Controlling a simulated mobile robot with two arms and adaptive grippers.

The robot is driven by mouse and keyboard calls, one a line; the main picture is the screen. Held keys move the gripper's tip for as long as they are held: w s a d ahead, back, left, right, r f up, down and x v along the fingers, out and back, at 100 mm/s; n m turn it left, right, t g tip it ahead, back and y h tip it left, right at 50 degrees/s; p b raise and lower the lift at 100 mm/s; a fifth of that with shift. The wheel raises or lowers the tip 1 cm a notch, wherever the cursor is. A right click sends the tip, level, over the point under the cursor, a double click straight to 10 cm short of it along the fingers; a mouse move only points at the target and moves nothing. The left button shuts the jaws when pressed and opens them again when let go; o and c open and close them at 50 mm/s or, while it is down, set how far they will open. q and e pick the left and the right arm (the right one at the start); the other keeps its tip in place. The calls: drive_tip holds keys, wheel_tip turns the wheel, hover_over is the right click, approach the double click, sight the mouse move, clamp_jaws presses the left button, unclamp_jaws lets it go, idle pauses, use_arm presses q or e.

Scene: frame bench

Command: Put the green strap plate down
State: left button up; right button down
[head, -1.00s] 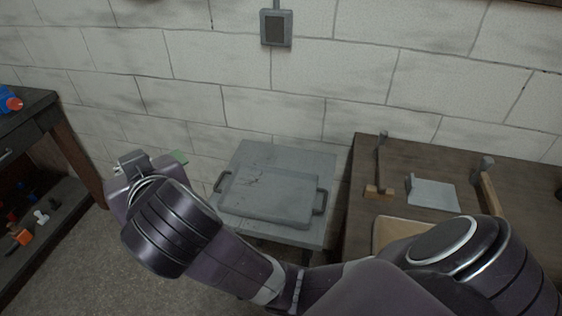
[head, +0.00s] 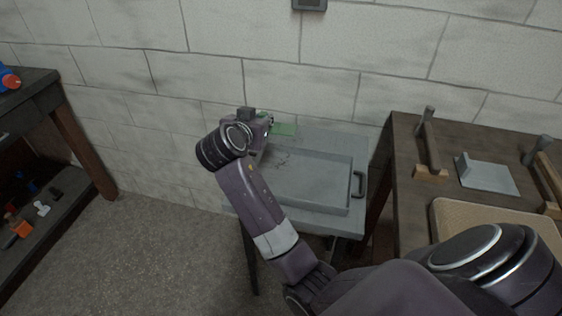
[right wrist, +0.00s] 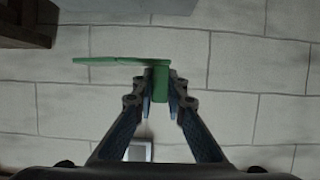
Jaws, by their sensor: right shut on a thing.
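The green strap plate (head: 284,129) shows just past my right gripper (head: 266,124) in the head view, above the back left part of a grey tray. In the right wrist view my right gripper (right wrist: 160,90) is shut on the green strap plate (right wrist: 160,82). One part of the plate is between the fingertips and a thin flat part reaches out to the left. My right arm and gripper hide the left side of the tray. My left gripper is not in view.
The grey tray (head: 318,208) with side handles rests on a small grey table (head: 350,140). A dark bench on the right holds a grey bracket (head: 488,178), wooden clamps and a tan-topped board (head: 480,214). A dark shelf unit (head: 45,115) stands left. A block wall is behind.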

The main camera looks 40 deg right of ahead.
hover_over(266, 172)
wheel_tip(266, 172, down, 12)
drive_tip(key=shift+f, duration=0.1)
wheel_tip(266, 172, down, 5)
drive_tip(key=shift+r, duration=0.1)
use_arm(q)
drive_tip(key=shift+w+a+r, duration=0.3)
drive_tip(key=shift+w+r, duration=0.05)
use_arm(e)
drive_tip(key=shift+f, duration=0.25)
drive_tip(key=c, duration=2.2)
unclamp_jaws()
drive_tip(key=shift+c, duration=0.2)
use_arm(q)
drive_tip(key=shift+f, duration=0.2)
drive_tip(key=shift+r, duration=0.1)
use_arm(e)
drive_tip(key=shift+r, duration=0.1)
